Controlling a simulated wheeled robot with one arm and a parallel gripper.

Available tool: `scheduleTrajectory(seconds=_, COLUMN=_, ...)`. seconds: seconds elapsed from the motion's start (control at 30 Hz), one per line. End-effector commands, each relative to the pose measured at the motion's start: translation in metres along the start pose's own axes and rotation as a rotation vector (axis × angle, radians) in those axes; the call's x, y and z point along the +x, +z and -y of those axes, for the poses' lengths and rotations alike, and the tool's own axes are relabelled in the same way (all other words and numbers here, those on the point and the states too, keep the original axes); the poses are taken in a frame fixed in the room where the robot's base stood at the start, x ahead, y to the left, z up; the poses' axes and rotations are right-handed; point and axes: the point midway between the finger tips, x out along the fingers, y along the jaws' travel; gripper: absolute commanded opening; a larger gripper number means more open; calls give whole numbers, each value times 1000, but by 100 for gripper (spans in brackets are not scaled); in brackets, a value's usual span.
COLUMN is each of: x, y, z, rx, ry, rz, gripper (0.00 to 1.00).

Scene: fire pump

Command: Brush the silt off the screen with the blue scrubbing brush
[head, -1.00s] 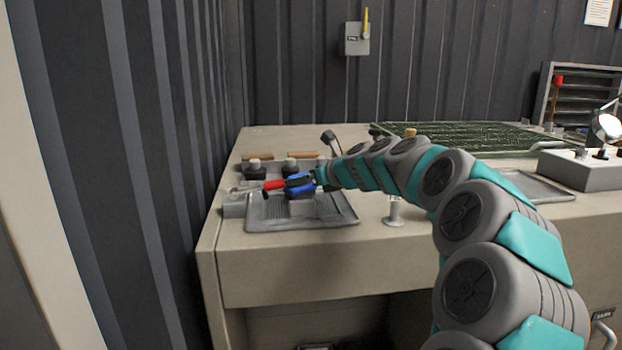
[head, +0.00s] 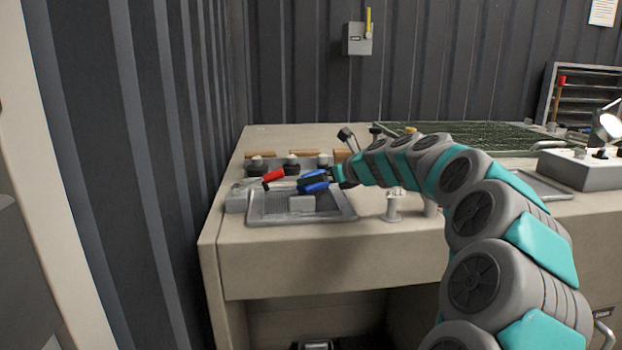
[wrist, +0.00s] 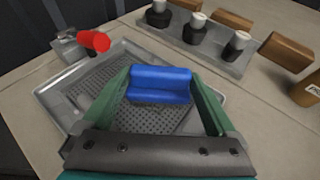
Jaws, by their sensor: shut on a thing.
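My gripper (wrist: 163,100) is shut on the blue scrubbing brush (wrist: 160,84), which sits crosswise between its green fingers. In the head view the blue brush (head: 314,181) is above the grey tray (head: 262,205) at the left of the bench; its underside is hidden in the wrist view. A large dark green mesh panel (head: 460,136) lies flat at the back of the bench and may be the screen. I cannot make out silt clearly on it.
A red-handled fitting (head: 273,175) stands at the tray's left edge. A grey control box (head: 580,170) is at the right.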

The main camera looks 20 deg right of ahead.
Motion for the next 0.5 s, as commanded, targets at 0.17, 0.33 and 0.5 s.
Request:
scheduleTrajectory(seconds=0.17, x=-8, y=-4, z=13, rx=2, ry=-1, rz=1, gripper=25)
scheduleTrajectory(seconds=0.33, x=-12, y=-6, z=17, rx=2, ry=-2, rz=2, gripper=25)
scheduleTrajectory(seconds=0.5, x=-13, y=-11, z=13, rx=2, ry=0, rz=0, gripper=25)
